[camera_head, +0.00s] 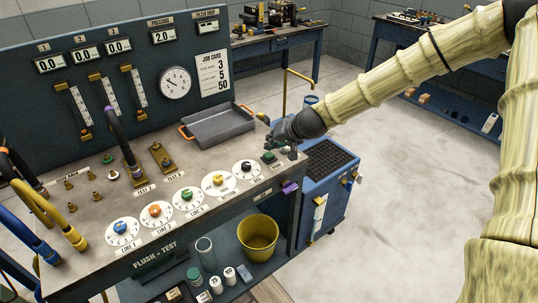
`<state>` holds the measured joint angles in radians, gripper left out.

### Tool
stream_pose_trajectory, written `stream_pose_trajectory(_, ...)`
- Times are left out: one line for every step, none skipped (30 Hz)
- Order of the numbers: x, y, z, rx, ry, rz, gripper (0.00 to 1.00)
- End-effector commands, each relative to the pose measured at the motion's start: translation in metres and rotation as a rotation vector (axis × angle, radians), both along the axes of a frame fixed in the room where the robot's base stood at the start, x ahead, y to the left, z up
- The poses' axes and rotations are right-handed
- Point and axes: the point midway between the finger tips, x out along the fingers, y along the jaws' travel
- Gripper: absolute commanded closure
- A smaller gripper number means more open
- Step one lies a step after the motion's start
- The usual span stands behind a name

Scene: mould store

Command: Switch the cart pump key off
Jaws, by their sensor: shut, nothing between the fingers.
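The blue cart (312,222) stands on the floor just beyond the right end of the flush-test bench, with a dark grid top (332,160). My gripper (273,150) is dark grey, shut and empty. In the picture it lies over the bench's far right corner, beside a small green part (268,157) and left of the cart top. Whether it touches anything there is hard to tell.
The flush-test bench (90,205) carries several coloured dials, a grey tray (218,125) with orange handles, and hoses at left. A yellow bucket (258,238) and bottles stand on its lower shelf. A bent yellow pipe (286,92) rises behind. Floor at right is clear.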

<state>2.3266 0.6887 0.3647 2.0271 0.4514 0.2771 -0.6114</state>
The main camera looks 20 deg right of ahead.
Motion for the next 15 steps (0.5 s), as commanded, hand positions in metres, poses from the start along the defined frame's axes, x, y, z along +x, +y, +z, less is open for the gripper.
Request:
stream_pose_trajectory(0.0, 0.0, -0.001, 0.0, 0.0, 0.0, 1.0)
stream_pose_trajectory(0.0, 0.0, -0.001, 0.0, 0.0, 0.0, 1.0)
stream_pose_trajectory(0.0, 0.0, -0.001, 0.0, 0.0, 0.0, 1.0)
stream_pose_trajectory(0.0, 0.0, 0.0, 0.0, 0.0, 0.0, 1.0)
stream_pose_trajectory(0.0, 0.0, 0.0, 0.0, 0.0, 0.0, 1.0)
stream_pose_trajectory(0.0, 0.0, 0.001, 0.0, 0.0, 0.0, 1.0)
stream_pose_trajectory(0.0, 0.0, 0.002, 0.0, 0.0, 0.0, 1.0)
stream_pose_trajectory(0.0, 0.0, 0.003, 0.0, 0.0, 0.0, 1.0)
stream_pose_trajectory(0.0, 0.0, 0.006, -0.001, 0.0, 0.001, 1.0)
stream_pose_trajectory(0.0, 0.0, 0.008, -0.001, 0.0, 0.001, 1.0)
stream_pose_trajectory(0.0, 0.0, 0.01, -0.001, 0.0, 0.001, 1.0)
stream_pose_trajectory(0.0, 0.0, 0.013, -0.001, 0.0, 0.001, 1.0)
stream_pose_trajectory(0.0, 0.0, 0.016, -0.001, 0.0, 0.001, 1.0)
stream_pose_trajectory(0.0, 0.0, 0.018, -0.001, 0.0, 0.001, 1.0)
stream_pose_trajectory(0.0, 0.0, 0.021, -0.001, 0.0, 0.001, 1.0)
